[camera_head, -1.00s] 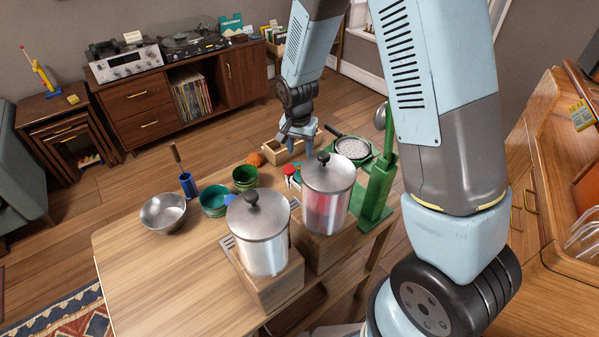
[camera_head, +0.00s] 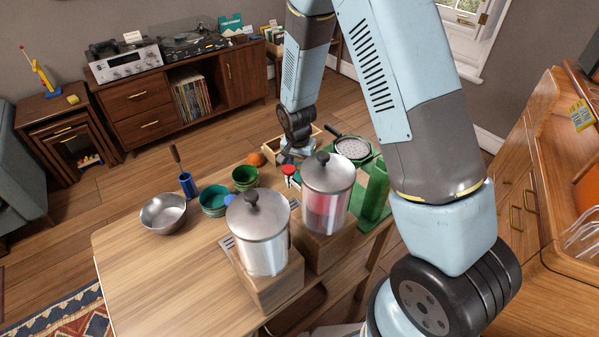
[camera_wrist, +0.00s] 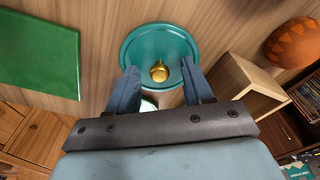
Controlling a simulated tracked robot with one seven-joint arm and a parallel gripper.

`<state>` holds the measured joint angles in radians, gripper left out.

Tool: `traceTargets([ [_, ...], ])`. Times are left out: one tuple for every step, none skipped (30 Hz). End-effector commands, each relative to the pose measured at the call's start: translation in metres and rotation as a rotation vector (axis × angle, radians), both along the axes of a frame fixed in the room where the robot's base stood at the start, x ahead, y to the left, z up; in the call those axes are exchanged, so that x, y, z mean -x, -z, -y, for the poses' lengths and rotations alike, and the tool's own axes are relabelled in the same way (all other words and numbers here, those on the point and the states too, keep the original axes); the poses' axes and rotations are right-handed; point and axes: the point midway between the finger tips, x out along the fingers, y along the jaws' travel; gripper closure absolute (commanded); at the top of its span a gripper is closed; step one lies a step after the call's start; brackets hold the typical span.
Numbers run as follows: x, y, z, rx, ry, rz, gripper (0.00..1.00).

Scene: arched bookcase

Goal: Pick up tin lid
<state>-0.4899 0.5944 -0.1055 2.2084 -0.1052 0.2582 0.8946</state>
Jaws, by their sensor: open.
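The tin lid, a round teal disc with a raised rim (camera_wrist: 159,38) and a small gold knob (camera_wrist: 159,72), lies on the wooden table in the wrist view. My gripper (camera_wrist: 159,66) is open over it, with one blue finger on each side of the knob. I cannot tell whether the fingers touch the lid. In the head view my gripper (camera_head: 294,156) is low behind the two canisters, and the lid is mostly hidden there.
Two glass canisters with metal lids (camera_head: 258,214) (camera_head: 328,173) stand in front. A wooden box (camera_wrist: 240,85) and an orange ball-like object (camera_wrist: 292,45) lie right of the lid; a green base (camera_wrist: 40,55) lies left. Bowls (camera_head: 163,212) stand on the table's left.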

Motion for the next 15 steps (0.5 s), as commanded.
traceTargets([
  [-0.0001, -0.0002, -0.0001, 0.000, 0.000, 0.000, 0.49],
  [-0.0001, -0.0002, -0.0001, 0.000, 0.000, 0.000, 0.49],
  [-0.0001, -0.0003, -0.0001, 0.000, 0.000, 0.000, 0.49],
  [-0.0001, -0.0003, -0.0001, 0.000, 0.000, 0.000, 0.50],
  [-0.0001, -0.0003, -0.0001, 0.000, 0.000, 0.000, 0.53],
  [-0.0001, -0.0004, -0.0001, 0.000, 0.000, 0.000, 0.57],
  [0.0000, -0.0004, 0.0000, 0.000, 0.000, 0.000, 0.60],
  [0.0000, -0.0004, -0.0001, 0.000, 0.000, 0.000, 0.63],
  [0.0000, -0.0004, -0.0001, 0.000, 0.000, 0.000, 0.66],
  [0.0000, -0.0004, -0.0001, 0.000, 0.000, 0.000, 0.69],
  [0.0000, -0.0005, -0.0001, 0.000, 0.000, 0.000, 0.72],
  [0.0000, -0.0005, -0.0001, 0.000, 0.000, 0.000, 0.76],
  [0.0000, -0.0005, -0.0001, 0.000, 0.000, 0.000, 0.79],
  [0.0001, -0.0005, -0.0002, 0.000, 0.000, 0.000, 0.82],
  [0.0001, -0.0005, -0.0002, 0.000, 0.000, 0.000, 0.86],
])
